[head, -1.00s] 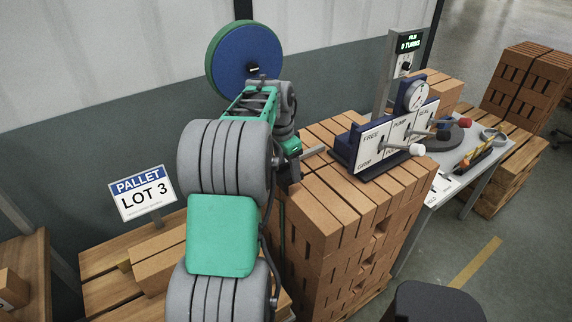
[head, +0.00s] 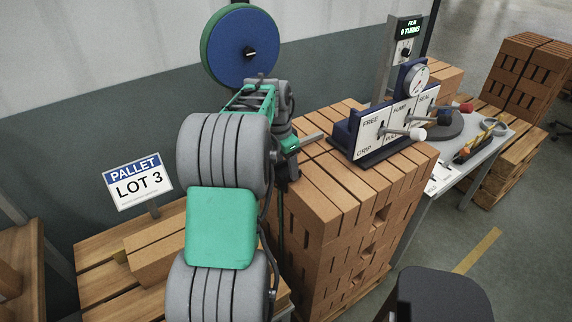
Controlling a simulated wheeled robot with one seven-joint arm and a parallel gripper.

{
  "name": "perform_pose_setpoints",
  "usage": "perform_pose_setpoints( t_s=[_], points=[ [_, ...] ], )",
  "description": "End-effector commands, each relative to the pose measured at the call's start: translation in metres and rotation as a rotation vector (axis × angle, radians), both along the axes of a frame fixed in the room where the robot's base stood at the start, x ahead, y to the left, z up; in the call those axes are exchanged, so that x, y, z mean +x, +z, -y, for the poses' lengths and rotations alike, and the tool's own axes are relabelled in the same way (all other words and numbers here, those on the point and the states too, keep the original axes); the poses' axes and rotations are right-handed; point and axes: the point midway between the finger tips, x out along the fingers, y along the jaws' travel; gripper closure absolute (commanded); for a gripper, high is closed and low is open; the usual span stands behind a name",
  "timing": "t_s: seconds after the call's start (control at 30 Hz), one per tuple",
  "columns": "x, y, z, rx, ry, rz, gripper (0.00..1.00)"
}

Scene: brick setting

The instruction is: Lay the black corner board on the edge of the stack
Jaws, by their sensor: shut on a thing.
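The stack of orange-brown bricks (head: 340,205) stands right of my arm, with a flat top and several courses showing on its front. My gripper (head: 300,143) is at the stack's far left top edge, largely hidden behind my grey and green arm links. It is shut, but its fingertips are not clear. A thin dark upright strip (head: 281,218) shows below it along the stack's left side. This looks like the black corner board, seen nearly edge-on and mostly hidden. I cannot tell whether it touches the bricks.
A lever panel (head: 385,132) with a gauge stands at the stack's back right. A film display post (head: 404,45) rises behind it. A grey table (head: 468,165) holds tools at the right.

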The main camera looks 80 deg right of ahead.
Motion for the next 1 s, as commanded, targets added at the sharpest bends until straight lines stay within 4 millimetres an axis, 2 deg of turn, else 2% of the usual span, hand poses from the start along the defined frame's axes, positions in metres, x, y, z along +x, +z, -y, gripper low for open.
perform_pose_setpoints(
  t_s=[0.2,0.23,0.5,0.8,0.87,1.0],
  points=[
    [0.000,-0.005,0.000,-0.001,0.000,0.001,0.79],
    [0.000,-0.004,0.000,-0.001,0.000,0.000,0.35],
    [0.000,-0.004,0.000,0.000,0.000,0.000,0.13],
    [0.000,-0.002,0.000,0.000,0.000,0.000,0.12],
    [0.001,0.004,0.000,-0.003,0.000,0.000,0.12],
    [0.004,0.031,-0.003,-0.005,0.000,0.001,0.12]
  ],
)
